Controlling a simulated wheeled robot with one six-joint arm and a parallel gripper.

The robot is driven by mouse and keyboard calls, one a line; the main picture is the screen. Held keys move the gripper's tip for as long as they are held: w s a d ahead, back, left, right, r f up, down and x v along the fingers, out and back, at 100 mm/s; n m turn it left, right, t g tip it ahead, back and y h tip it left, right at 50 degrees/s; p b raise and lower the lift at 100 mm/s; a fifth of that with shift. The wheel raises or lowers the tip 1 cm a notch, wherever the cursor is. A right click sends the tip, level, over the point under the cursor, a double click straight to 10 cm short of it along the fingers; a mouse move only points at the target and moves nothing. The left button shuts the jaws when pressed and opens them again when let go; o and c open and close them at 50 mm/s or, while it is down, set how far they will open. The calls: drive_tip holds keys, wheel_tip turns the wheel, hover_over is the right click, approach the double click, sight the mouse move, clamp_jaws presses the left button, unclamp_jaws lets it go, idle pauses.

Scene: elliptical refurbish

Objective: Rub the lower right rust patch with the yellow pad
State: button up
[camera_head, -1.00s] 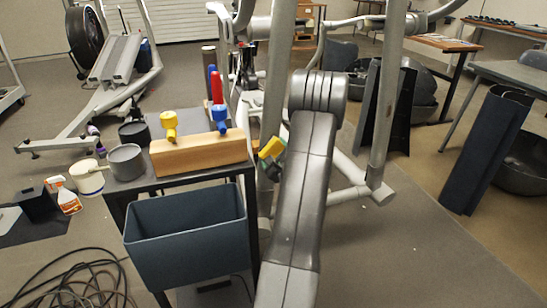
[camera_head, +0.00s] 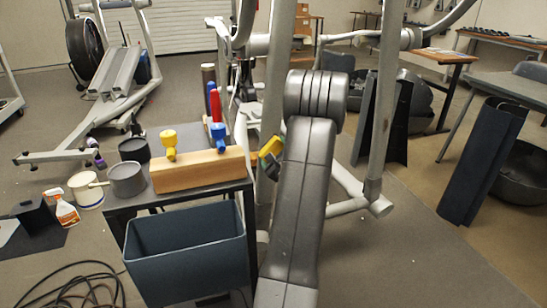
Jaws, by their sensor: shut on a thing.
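My gripper (camera_head: 270,163) is a small dark shape at the pad, mostly hidden behind my arm. It is shut on the pad. The machine's right upright (camera_head: 384,110) has faint brownish marks; they are too small to tell as separate rust patches. My arm covers part of the frame behind it. I cannot tell whether the pad touches the frame.
A dark stand (camera_head: 122,205) left of my arm carries a wooden block (camera_head: 200,170) with colored-handled tools, and dark cups. A blue-grey bin (camera_head: 188,262) sits at its front. Cables (camera_head: 75,287) lie at lower left. The floor at lower right (camera_head: 420,265) is clear.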

drive_tip(key=shift+r, duration=0.75)
drive_tip(key=shift+f+b, duration=0.15)
drive_tip(key=shift+b, duration=0.2)
drive_tip(key=shift+f, duration=0.1)
wheel_tip(320, 180, down, 10)
drive_tip(key=a+b, duration=0.1)
drive_tip(key=b, duration=0.8)
drive_tip(key=shift+s+f+b, duration=0.15)
drive_tip(key=shift+b, duration=0.2)
drive_tip(key=shift+s+f, duration=0.1)
drive_tip(key=shift+v, duration=2.85)
